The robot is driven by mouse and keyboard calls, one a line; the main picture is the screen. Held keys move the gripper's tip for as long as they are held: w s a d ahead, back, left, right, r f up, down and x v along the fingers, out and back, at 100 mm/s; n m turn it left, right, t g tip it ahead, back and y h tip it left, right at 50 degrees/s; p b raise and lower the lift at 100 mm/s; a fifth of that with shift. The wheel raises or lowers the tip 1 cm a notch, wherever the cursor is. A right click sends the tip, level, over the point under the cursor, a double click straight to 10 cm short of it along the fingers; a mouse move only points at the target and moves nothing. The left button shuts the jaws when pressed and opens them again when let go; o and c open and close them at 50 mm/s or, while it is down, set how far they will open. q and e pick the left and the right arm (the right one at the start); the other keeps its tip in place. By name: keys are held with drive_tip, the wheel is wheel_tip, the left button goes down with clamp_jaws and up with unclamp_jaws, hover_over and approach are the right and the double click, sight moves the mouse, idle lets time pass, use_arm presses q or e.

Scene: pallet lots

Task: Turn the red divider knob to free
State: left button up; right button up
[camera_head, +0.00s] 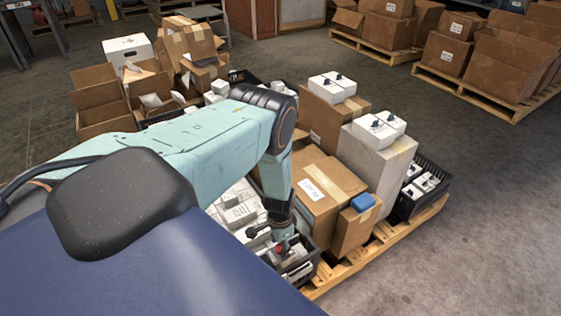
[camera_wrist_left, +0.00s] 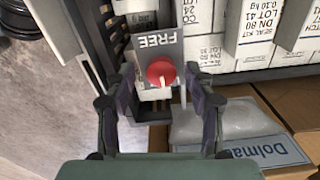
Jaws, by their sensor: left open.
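The red divider knob (camera_wrist_left: 161,72) is a round red knob on a grey plate (camera_wrist_left: 155,47) marked FREE, at the edge of a black crate. In the left wrist view it lies between the two fingers of my left gripper (camera_wrist_left: 160,100). The fingers are open, one on each side of the knob, with a gap visible. In the head view my left gripper (camera_head: 283,243) points down over the crate's front corner, where a small red spot of the knob (camera_head: 279,248) shows. The knob's pointer direction is not clear. My right gripper is not in view.
White labelled boxes (camera_wrist_left: 270,35) fill the crate beside the plate. A clear plastic bag (camera_wrist_left: 225,120) and a Dolma-labelled card lie near the right finger. Cardboard boxes (camera_head: 320,200) stand close to the arm on the wooden pallet (camera_head: 375,250). The floor at right is clear.

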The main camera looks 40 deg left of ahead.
use_arm(q)
drive_tip(key=shift+w+f, duration=0.1)
clamp_jaws()
idle(0.6)
